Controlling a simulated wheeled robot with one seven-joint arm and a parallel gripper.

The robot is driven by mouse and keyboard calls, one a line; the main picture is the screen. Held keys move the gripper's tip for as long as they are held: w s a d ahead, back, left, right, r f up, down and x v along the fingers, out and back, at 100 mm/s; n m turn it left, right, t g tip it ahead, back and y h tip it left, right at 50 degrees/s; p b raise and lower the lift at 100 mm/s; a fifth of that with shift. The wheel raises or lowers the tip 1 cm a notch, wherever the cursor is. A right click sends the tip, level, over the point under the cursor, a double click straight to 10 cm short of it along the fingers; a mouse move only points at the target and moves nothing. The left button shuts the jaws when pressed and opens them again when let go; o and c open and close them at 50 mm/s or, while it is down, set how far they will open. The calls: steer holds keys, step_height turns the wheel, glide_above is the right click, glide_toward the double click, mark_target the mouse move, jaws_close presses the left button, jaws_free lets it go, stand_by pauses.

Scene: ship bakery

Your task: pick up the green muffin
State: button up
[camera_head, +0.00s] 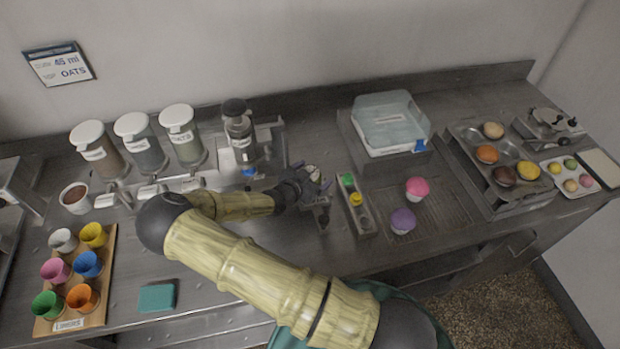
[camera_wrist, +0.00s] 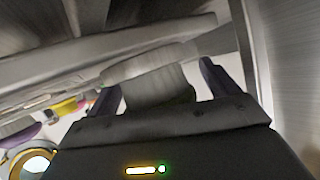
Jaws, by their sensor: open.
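I cannot make out a clearly green muffin. A pink-topped muffin (camera_head: 417,187) and a purple-topped muffin (camera_head: 402,221) stand on the dark rack right of centre. My gripper (camera_head: 322,188) is open at the middle of the counter, by the metal dispenser stand and left of the narrow holder. In the wrist view my two dark fingers (camera_wrist: 158,92) are apart, with a grey, ribbed, rounded object (camera_wrist: 155,85) beyond or between them. I cannot tell what it is or whether they touch it. My gripper and forearm cover part of the counter.
A narrow holder (camera_head: 366,221) with green and yellow tops stands between my gripper and the rack. A clear lidded bin (camera_head: 390,122) is behind. A muffin tin (camera_head: 533,196) and a small tray (camera_head: 590,189) of coloured pieces are at right. Coloured liners and canisters are at left.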

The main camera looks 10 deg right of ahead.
mark_target(312, 169)
steer(key=c, duration=0.8)
steer(key=shift+c, duration=0.2)
steer(key=shift+r, duration=0.1)
step_height(312, 169, up, 9)
steer(key=shift+s+a+b, duration=0.1)
steer(key=shift+b, duration=1.05)
steer(key=shift+r, duration=0.4)
